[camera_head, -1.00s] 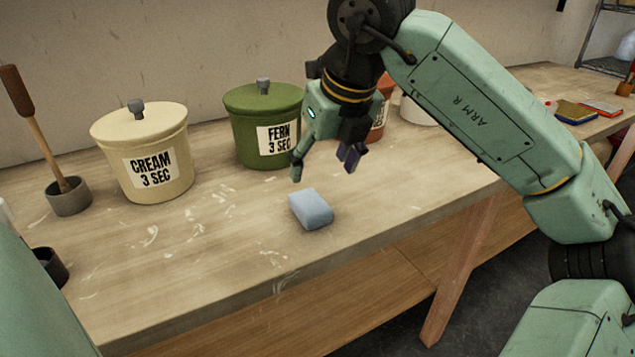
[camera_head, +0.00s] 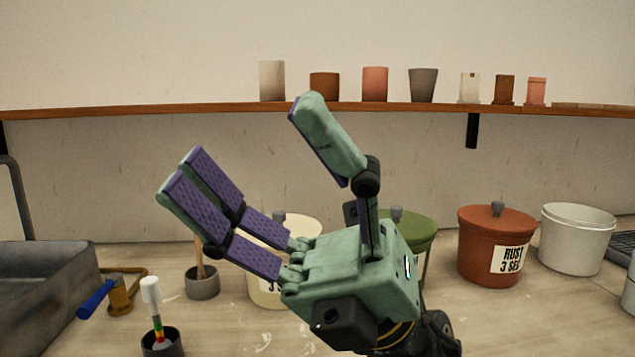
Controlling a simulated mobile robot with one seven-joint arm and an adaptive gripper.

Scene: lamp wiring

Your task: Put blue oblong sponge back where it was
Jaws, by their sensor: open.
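My gripper (camera_head: 248,140) is large and close to the camera, raised in front of the bench and shelf. Its green fingers with purple pads are spread wide apart, and nothing is between them. The blue oblong sponge is not visible in the current view; the front of the bench top, where it lay earlier, is out of frame or behind my gripper.
A cream pot (camera_head: 265,292), a green pot (camera_head: 412,232), a rust pot (camera_head: 490,240) and a white bucket (camera_head: 577,240) line the bench (camera_head: 520,320). A grey sink (camera_head: 40,290) is at left. A shelf (camera_head: 220,110) holds several small pots.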

